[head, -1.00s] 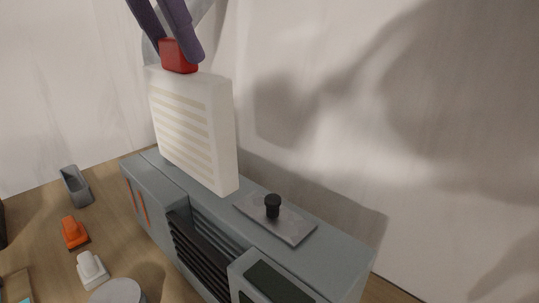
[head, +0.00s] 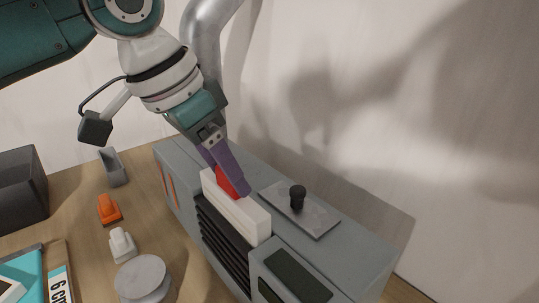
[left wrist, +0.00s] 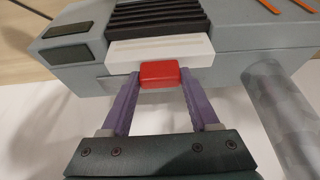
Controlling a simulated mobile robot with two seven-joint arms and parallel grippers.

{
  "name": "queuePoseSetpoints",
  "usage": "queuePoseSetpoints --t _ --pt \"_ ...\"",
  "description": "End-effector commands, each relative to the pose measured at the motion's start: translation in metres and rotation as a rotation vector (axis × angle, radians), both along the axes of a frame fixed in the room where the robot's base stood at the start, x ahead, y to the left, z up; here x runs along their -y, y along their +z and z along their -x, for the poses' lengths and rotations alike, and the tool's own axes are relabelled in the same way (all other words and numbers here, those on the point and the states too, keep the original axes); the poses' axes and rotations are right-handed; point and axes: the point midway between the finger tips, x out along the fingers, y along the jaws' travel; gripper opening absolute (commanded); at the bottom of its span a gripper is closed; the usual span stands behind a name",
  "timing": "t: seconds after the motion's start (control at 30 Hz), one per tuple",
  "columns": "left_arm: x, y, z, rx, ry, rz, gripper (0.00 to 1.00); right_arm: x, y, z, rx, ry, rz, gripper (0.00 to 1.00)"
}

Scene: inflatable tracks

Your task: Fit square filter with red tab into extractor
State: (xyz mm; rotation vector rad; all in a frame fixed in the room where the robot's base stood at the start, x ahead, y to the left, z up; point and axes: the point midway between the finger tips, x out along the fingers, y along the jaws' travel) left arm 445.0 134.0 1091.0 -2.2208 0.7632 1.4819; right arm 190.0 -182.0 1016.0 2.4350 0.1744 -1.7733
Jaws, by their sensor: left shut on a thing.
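The square filter (head: 238,211) is a white block with a red tab (head: 226,184) on top. It stands upright in the top of the grey extractor (head: 345,255), with most of its body hidden inside and only its upper part showing. My left gripper (head: 230,182) has purple fingers shut on the red tab, from above. In the left wrist view the fingers lie at both sides of the red tab (left wrist: 159,75), with the white filter edge (left wrist: 160,50) beyond it. My right gripper is not in view.
A flat grey plate with a black knob (head: 298,197) lies on the extractor top, right of the filter. On the wooden table are an orange piece (head: 108,209), a white piece (head: 122,244), a grey round object (head: 142,278) and a dark bin (head: 20,188). A silver pipe (head: 203,45) rises behind.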

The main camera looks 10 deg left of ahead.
Motion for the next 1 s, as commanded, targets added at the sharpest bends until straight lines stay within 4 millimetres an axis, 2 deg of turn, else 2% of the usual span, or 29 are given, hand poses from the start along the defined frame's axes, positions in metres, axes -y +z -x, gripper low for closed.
queuePoseSetpoints --t 0.03,0.17,0.53,0.57,0.8,1.0 --pt "0.0 -0.01 0.001 -0.004 0.0 0.001 0.0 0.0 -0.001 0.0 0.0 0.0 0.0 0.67" --pt "0.0 -0.023 0.0 -0.002 0.001 0.0 0.0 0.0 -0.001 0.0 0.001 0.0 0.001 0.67" --pt "0.0 -0.027 0.0 -0.001 0.001 0.001 0.0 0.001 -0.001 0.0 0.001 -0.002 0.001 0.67" --pt "0.0 -0.028 0.0 -0.001 0.0 0.001 0.63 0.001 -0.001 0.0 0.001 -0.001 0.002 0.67" --pt "0.0 -0.027 0.0 -0.001 0.0 0.001 0.9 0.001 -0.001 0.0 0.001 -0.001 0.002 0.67" --pt "0.0 -0.027 0.0 -0.001 0.0 0.001 0.91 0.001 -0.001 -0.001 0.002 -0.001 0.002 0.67"
